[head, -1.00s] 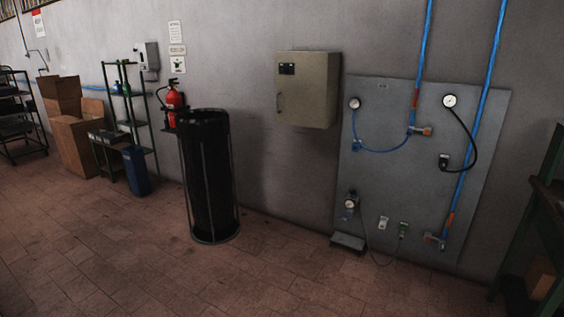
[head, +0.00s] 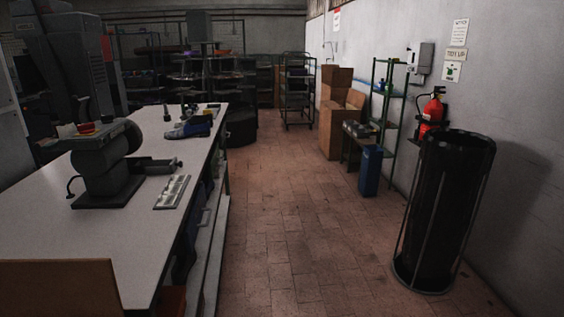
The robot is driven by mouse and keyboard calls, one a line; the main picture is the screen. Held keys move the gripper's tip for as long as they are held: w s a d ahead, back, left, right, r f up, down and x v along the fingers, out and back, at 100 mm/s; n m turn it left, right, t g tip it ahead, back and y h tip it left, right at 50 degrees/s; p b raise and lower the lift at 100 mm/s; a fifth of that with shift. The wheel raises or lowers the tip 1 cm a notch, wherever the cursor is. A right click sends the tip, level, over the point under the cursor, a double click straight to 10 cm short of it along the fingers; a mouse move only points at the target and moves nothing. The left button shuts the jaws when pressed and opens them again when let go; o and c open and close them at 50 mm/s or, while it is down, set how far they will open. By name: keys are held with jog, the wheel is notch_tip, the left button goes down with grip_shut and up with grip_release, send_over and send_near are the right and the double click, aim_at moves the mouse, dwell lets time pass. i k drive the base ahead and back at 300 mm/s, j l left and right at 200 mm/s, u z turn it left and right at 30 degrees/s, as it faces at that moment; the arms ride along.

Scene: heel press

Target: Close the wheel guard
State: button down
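A dark grey bench machine (head: 104,165) with a rounded head stands on the near part of the white workbench (head: 60,237) at left. A wheel guard cannot be made out on it at this size, nor whether one is open or shut. My gripper is not in view.
A blue shoe (head: 190,128) and a pale slotted plate (head: 172,191) lie on the bench. A tiled aisle (head: 285,230) runs clear along its right side. A black bin (head: 445,210), blue bin (head: 370,171), cardboard boxes (head: 335,118) and fire extinguisher (head: 433,110) line the right wall.

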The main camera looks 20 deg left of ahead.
aim_at(80, 108)
jog(key=i+j+u, duration=0.2)
jog(key=i+u, duration=0.25)
jog(key=i, duration=0.5)
jog(key=i+l+u, duration=0.15)
jog(key=i+u, duration=0.25)
jog(key=i, duration=0.55)
jog(key=i+j+u, duration=0.1)
jog(key=i+u, duration=0.6)
jog(key=u, duration=0.15)
jog(key=i+l+u, duration=0.2)
jog(key=u, duration=0.2)
jog(key=i, duration=0.15)
